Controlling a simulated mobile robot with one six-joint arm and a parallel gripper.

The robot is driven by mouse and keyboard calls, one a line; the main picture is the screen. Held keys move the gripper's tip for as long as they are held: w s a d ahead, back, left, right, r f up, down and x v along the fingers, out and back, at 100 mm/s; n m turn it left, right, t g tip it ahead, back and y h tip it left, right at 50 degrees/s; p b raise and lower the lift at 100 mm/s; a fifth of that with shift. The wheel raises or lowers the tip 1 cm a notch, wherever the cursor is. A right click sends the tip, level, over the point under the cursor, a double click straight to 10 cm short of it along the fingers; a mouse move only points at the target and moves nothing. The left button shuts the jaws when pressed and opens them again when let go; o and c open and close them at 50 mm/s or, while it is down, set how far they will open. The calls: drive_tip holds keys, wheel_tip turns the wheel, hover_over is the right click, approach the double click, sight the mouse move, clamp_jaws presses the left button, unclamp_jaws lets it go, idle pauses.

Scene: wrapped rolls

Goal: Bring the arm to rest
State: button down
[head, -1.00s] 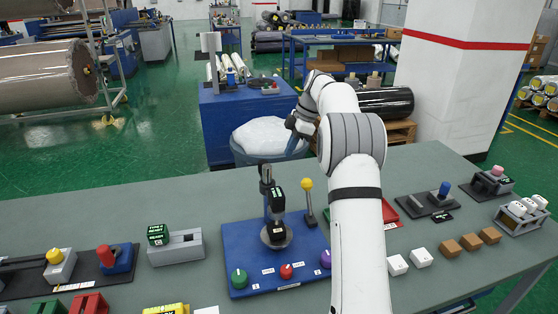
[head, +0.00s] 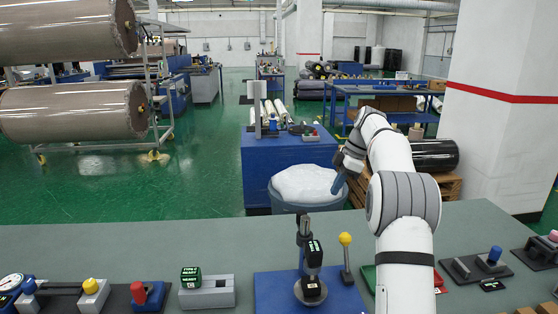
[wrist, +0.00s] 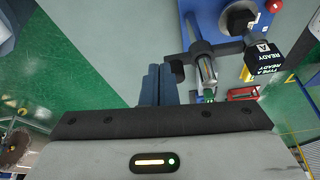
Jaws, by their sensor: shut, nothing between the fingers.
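My white arm reaches forward over the grey-green table from the front right in the head view. My gripper (head: 338,184) is held in the air at the table's far side, in front of a round bin (head: 305,198) heaped with white material. In the wrist view the two blue fingers (wrist: 160,84) lie side by side, shut, with nothing between them. I cannot tell the exact gap between the fingers and the bin.
A blue fixture board (head: 275,285) carries a post, a dark block marked READY (head: 314,254) and a yellow-knobbed lever (head: 346,240). A grey holder (head: 207,292) with a dark block is left of it. A blue bench (head: 272,165) stands behind the bin. The table's (head: 130,245) far left is clear.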

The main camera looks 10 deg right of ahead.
drive_tip(key=s+a+r+m+h, duration=0.1)
drive_tip(key=s+a+m, duration=0.2)
drive_tip(key=s, duration=0.4)
drive_tip(key=s+a+r+m+t+h, duration=0.1)
drive_tip(key=s+a+m, duration=0.15)
drive_tip(key=s, duration=0.35)
drive_tip(key=s+a+r+m+h, duration=0.1)
drive_tip(key=s+a+m, duration=0.25)
drive_tip(key=s, duration=0.35)
drive_tip(key=s+f+m, duration=0.3)
drive_tip(key=s+f, duration=0.1)
drive_tip(key=s, duration=0.6)
drive_tip(key=s+a+f+m+t+h, duration=0.1)
drive_tip(key=s+f+m, duration=0.3)
drive_tip(key=s, duration=0.6)
drive_tip(key=shift+a+f+t, duration=0.2)
drive_tip(key=shift+f+t, duration=0.1)
drive_tip(key=shift+f, duration=0.4)
